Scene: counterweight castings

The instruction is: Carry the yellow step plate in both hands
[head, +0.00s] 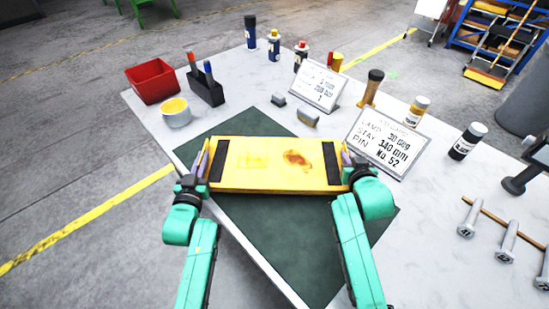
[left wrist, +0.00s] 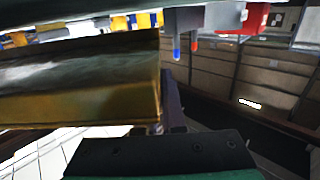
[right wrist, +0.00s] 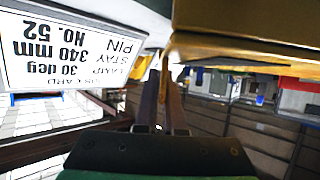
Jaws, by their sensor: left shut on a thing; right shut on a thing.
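The yellow step plate (head: 270,165) has a dark strip near each end and a brown stain right of its middle. It lies level in the head view, over the dark green mat (head: 300,260); I cannot tell how far above the mat it is. My left gripper (head: 204,160) is shut on its left end, and my right gripper (head: 346,160) is shut on its right end. The plate's edge also shows large in the left wrist view (left wrist: 90,105) and at the top of the right wrist view (right wrist: 240,50). The gripped edges are partly hidden by the fingers.
A card stand (head: 388,143) stands close to the plate's right end. A red bin (head: 152,81), a pen holder (head: 207,92) and a yellow-filled pot (head: 176,113) stand at the back left. Several bottles and bolts (head: 507,241) are on the right. The mat's front is clear.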

